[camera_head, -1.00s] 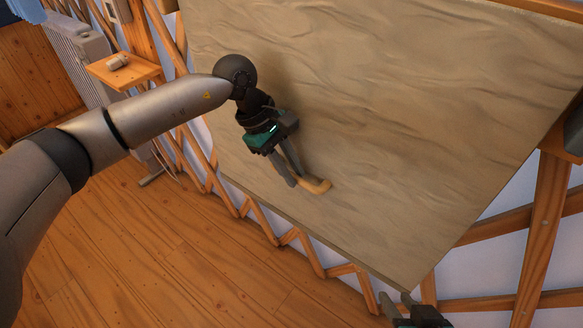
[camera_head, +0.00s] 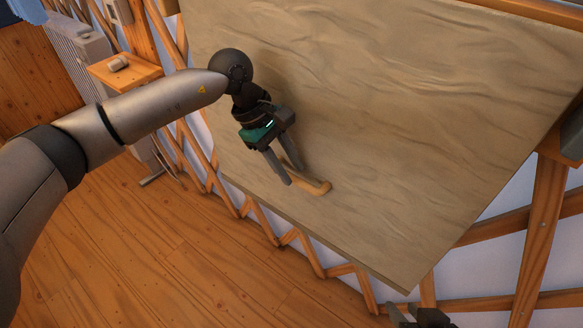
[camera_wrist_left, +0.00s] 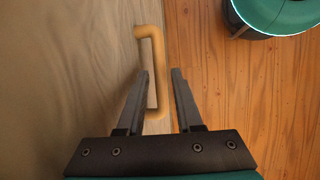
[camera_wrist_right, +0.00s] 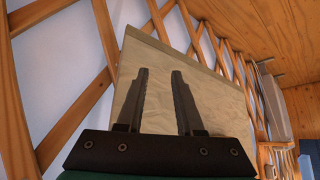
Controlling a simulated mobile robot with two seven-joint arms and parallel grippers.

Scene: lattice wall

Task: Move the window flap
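The window flap (camera_head: 400,110) is a large tan, wrinkled-looking panel standing tilted out from the lattice wall. A wooden bar handle (camera_head: 318,188) sits near its lower edge. My left gripper (camera_head: 296,176) is open beside the handle. In the left wrist view, the handle (camera_wrist_left: 151,32) runs down between the two spread fingers (camera_wrist_left: 160,72); whether they touch it I cannot tell. My right gripper (camera_head: 402,308) is partly cut off at the bottom of the head view. The right wrist view shows its fingers (camera_wrist_right: 160,72) apart and empty, facing the flap (camera_wrist_right: 215,105).
The wooden lattice wall (camera_head: 545,230) runs behind and below the flap. A small wooden shelf (camera_head: 140,74) with a light object and a pale radiator (camera_head: 80,45) stand at the upper left. The plank floor (camera_head: 170,250) is clear below the flap.

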